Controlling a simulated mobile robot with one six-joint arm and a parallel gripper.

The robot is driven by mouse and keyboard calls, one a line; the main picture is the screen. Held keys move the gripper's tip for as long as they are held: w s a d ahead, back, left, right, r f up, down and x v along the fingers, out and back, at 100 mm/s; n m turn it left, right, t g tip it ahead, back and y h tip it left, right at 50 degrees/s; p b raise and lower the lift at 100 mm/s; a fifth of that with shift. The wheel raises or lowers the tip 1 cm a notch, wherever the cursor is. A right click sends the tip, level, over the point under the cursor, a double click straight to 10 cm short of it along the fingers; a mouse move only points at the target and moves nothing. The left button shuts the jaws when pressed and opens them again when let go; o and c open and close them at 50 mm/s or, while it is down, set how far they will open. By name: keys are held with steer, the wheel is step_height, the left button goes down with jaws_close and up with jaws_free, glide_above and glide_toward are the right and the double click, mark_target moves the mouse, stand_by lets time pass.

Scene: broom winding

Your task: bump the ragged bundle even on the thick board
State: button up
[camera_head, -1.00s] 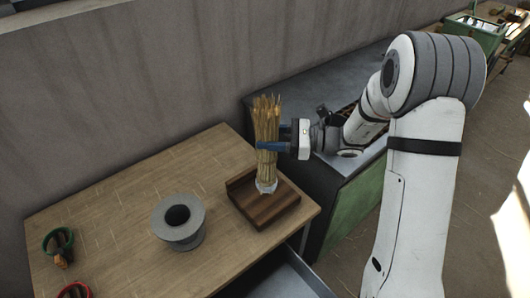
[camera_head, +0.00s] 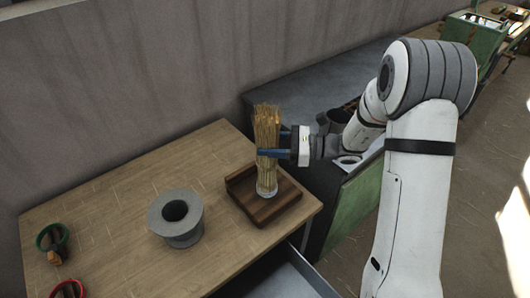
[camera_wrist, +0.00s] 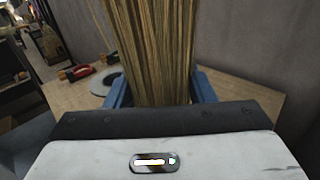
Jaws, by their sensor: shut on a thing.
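The bundle of straw-coloured stalks (camera_head: 266,124) stands upright over the thick dark-brown board (camera_head: 279,210), with a pale band near its foot. Its foot appears to be at the board's surface; whether it touches is hard to tell. In the wrist view the bundle (camera_wrist: 152,50) fills the space between the fingers and runs up out of the frame. Its foot is hidden there.
A grey flanged spool (camera_head: 178,228) stands left of the board on the wooden table (camera_head: 110,215). Green-handled (camera_head: 52,233) and red-handled (camera_head: 70,288) items lie at the far left. An open drawer (camera_head: 290,278) is below the front edge. A wall runs behind.

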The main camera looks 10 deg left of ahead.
mark_target(270, 129)
steer(key=shift+r+p, duration=2)
steer(key=shift+r, duration=0.5)
steer(key=shift+f, duration=0.15)
steer(key=shift+f+b, duration=1.65)
steer(key=shift+f, duration=0.7)
steer(key=shift+r+p, duration=1.95)
steer(key=shift+r, duration=0.6)
